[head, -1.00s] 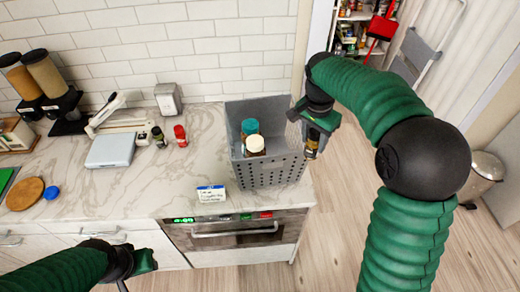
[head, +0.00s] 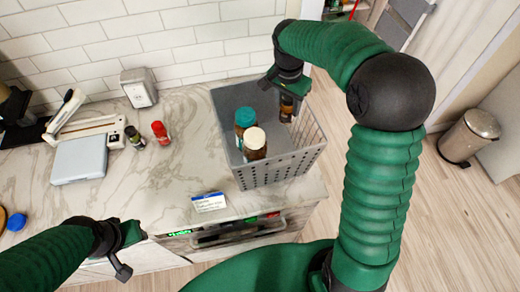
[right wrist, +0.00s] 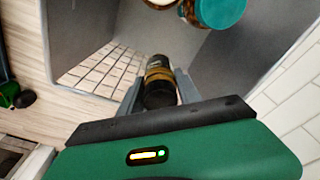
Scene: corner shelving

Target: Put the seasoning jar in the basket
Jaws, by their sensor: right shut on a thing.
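A small dark seasoning jar (head: 287,108) is held upright in my right gripper (head: 288,92), which is shut on it. In the head view it hangs over the right part of the grey basket (head: 276,172), inside its rim. The right wrist view shows the jar (right wrist: 159,82) with a black top and brownish body between the fingers, with the basket walls (right wrist: 80,28) around it. Whether it touches the basket floor I cannot tell. My left gripper (head: 128,250) is over the counter's front edge, apart from everything; its jaw opening is unclear.
A teal-lidded jar (head: 244,120) and a cream-lidded jar (head: 255,146) stand in the basket, left of the held jar. A small dark jar (head: 134,137), a red-capped jar (head: 160,133), a white scale (head: 80,160) and a label card (head: 208,202) are on the counter.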

